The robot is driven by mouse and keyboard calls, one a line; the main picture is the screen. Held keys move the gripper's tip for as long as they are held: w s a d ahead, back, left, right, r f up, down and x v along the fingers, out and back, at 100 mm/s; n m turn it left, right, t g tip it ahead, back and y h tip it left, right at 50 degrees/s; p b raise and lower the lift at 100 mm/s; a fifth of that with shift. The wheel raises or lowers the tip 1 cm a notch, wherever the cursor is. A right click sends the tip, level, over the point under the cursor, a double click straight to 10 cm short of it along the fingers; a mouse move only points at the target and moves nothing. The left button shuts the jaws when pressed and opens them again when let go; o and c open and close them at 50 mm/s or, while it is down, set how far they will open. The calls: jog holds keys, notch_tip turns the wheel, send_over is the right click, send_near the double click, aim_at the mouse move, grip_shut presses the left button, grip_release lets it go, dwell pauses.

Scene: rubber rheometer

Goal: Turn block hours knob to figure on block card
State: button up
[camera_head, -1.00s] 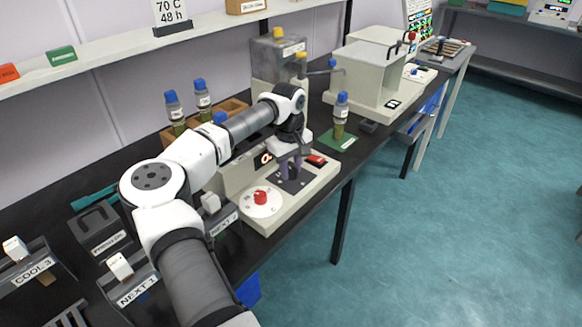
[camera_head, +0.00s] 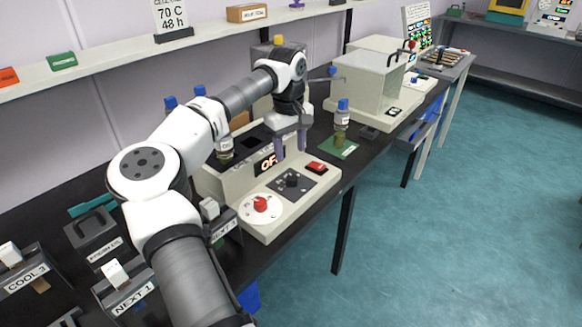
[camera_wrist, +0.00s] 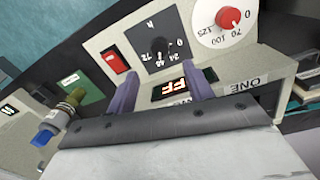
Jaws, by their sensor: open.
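The block hours knob (camera_head: 292,180) is black, on a dark square plate on the sloped front of the beige heating block. It also shows in the wrist view (camera_wrist: 159,46), upside down, with figures around it; its exact pointer setting is too small to read surely. The block card (camera_head: 169,15) on the shelf reads 70 C 48 h. A red knob (camera_head: 261,204) on a white dial sits beside the plate. The display (camera_head: 268,163) appears to read OFF. My gripper (camera_head: 290,148) is open and empty, above and behind the black knob, touching nothing visible; its two fingers also show in the wrist view (camera_wrist: 160,72).
A red switch (camera_head: 316,166) is to the right of the plate. Labelled holders, including NEXT 1 (camera_head: 131,298), stand at the left front. The shelf (camera_head: 110,62) runs behind.

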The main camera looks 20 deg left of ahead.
jog(key=shift+s+r, duration=0.1)
jog(key=shift+r, duration=2.3)
